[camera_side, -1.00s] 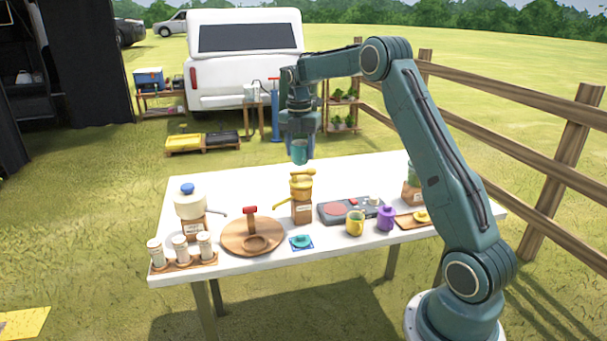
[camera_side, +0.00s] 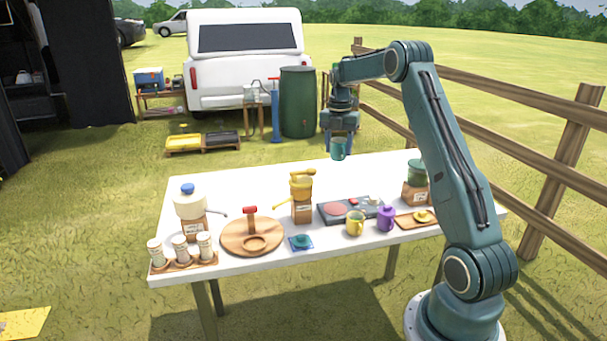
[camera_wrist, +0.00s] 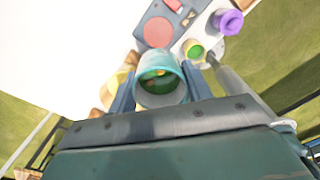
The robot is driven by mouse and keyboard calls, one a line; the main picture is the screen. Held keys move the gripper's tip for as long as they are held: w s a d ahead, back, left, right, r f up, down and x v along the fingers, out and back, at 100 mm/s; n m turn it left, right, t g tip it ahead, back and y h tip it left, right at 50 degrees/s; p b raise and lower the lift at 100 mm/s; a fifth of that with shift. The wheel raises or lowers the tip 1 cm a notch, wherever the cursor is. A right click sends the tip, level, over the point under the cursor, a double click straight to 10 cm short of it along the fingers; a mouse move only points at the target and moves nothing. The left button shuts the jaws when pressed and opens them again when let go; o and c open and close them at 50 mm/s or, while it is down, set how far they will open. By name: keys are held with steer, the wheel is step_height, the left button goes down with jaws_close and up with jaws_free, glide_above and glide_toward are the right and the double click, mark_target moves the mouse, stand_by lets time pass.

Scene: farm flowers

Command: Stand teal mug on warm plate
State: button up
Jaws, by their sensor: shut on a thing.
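The teal mug (camera_side: 338,148) is held upright in my gripper (camera_side: 340,138), above the back of the table. In the wrist view the mug (camera_wrist: 160,85) sits between the two blue fingers of my gripper (camera_wrist: 158,92), which are shut on it. The warm plate is a dark slab (camera_side: 330,211) with a round reddish disc (camera_side: 336,208), on the table in front of and below the mug. The disc also shows in the wrist view (camera_wrist: 157,32), beyond the mug. The mug is well clear of the plate.
A yellow mug (camera_side: 355,224) and a purple lidded jar (camera_side: 386,218) stand before the plate. A yellow-topped dispenser (camera_side: 301,195) stands to its left, a green-topped one (camera_side: 417,180) to its right. The table's back strip (camera_side: 260,180) is clear.

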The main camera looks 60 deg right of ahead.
step_height(320, 180, down, 14)
steer(key=shift+r, duration=0.1)
stand_by(0.4)
steer(key=shift+f, duration=2.15)
steer(key=o, duration=1.2)
steer(key=shift+f, duration=0.15)
step_height(320, 180, up, 12)
steer(key=shift+w+r, duration=0.1)
steer(key=shift+r, duration=0.1)
